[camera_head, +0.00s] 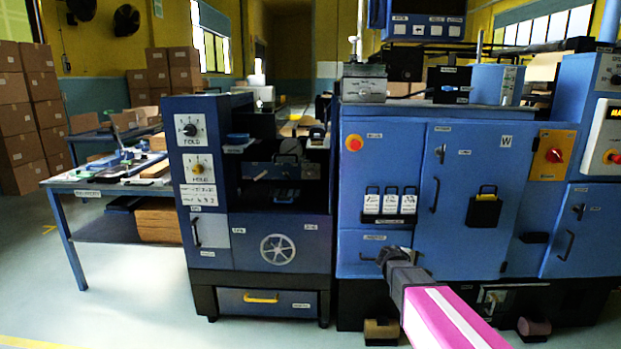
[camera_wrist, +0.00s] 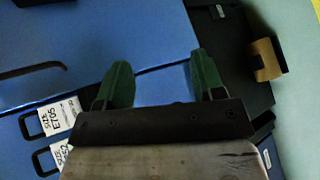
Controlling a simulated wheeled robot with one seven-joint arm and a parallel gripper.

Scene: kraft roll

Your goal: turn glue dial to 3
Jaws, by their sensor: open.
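No dial that I can read as the glue dial shows in the head view. Two labelled dials are on the dark blue cabinet at the left: a black-knobbed one marked FOLD (camera_head: 190,130) and a yellow-knobbed one marked HOLD (camera_head: 197,168). Small labels elsewhere are too small to read. My gripper (camera_head: 390,258) is low in front of the large blue cabinet (camera_head: 480,150), apart from both dials. In the wrist view my gripper (camera_wrist: 160,76) has its two green fingers spread, with nothing between them; a blue panel is beyond.
A red button (camera_head: 354,143) and hanging white tags (camera_head: 390,204) are on the blue cabinet. A red rotary switch (camera_head: 554,156) is on a yellow plate at the right. A handwheel (camera_head: 278,249) is low on the left cabinet. A workbench (camera_head: 100,186) stands farther left. Open floor lies in front.

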